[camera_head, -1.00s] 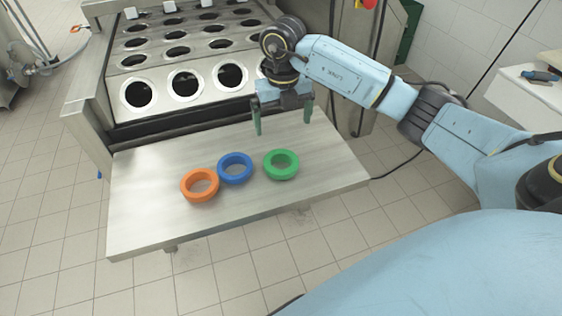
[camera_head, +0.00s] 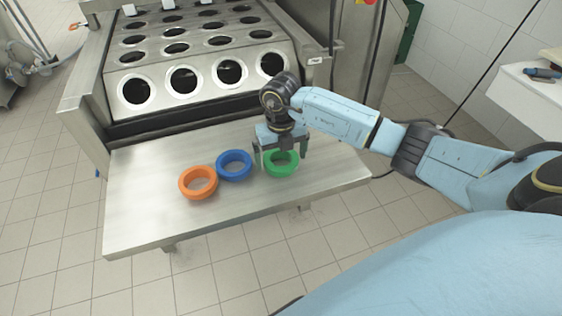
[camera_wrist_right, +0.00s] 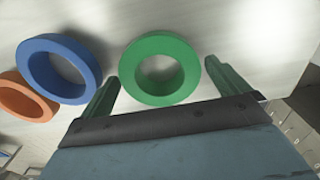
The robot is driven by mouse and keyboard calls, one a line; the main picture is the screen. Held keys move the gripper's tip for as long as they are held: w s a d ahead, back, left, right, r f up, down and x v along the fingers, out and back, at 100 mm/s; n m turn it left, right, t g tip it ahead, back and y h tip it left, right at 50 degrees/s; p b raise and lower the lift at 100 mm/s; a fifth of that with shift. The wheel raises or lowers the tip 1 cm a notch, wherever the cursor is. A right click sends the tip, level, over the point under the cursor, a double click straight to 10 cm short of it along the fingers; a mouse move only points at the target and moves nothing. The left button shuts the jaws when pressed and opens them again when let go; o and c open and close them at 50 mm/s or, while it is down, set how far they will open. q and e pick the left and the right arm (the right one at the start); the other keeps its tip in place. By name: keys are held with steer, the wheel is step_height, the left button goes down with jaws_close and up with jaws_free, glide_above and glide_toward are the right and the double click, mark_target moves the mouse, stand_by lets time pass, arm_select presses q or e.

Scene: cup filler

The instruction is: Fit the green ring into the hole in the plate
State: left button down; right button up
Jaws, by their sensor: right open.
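The green ring (camera_head: 281,170) lies flat on the metal table, right of the blue ring. In the right wrist view the green ring (camera_wrist_right: 160,90) shows between the two fingers. My right gripper (camera_head: 281,160) is open just above and behind it, pointing down, with its fingers apart at the ring's sides. In the right wrist view the gripper (camera_wrist_right: 165,80) holds nothing. The plate (camera_head: 204,76) on the machine behind has a front row of large round holes with pale rims. My left gripper is not in view.
A blue ring (camera_head: 234,159) and an orange ring (camera_head: 198,190) lie left of the green ring on the metal table (camera_head: 140,225). They also show in the right wrist view, blue (camera_wrist_right: 35,62) and orange (camera_wrist_right: 18,102). The table's front and left parts are clear.

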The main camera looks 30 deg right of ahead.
steer(key=shift+c, duration=0.3)
steer(key=c, duration=1)
